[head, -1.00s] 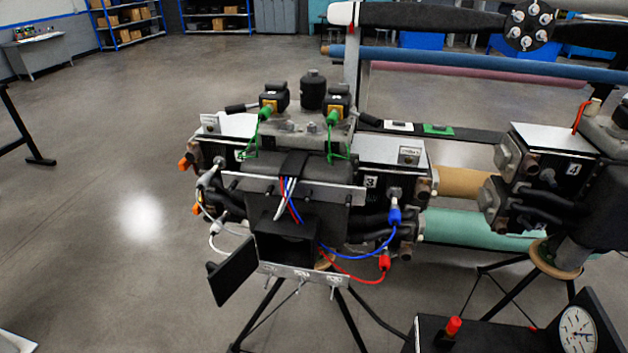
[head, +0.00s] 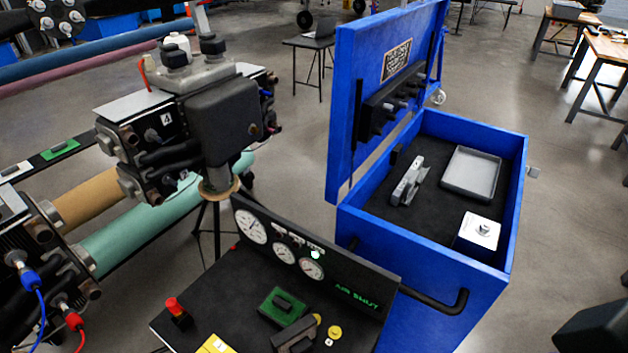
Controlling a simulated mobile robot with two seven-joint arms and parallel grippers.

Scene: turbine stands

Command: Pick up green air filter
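A green block with a dark top handle (head: 287,303) lies on the black panel cart at the bottom centre, below the gauges. Another flat green piece with a pale label (head: 60,147) lies on the dark rail at the left. I cannot tell from the picture alone which is the air filter. Neither of my grippers can be made out in the head view. A dark shape at the bottom right edge is cut off and I cannot identify it.
The cart (head: 225,290) also carries a red knob (head: 176,310), a yellow block (head: 215,345) and a dark grey block (head: 296,337). An open blue case (head: 425,240) with trays stands to its right. A turbine stand with green and tan pipes is at left.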

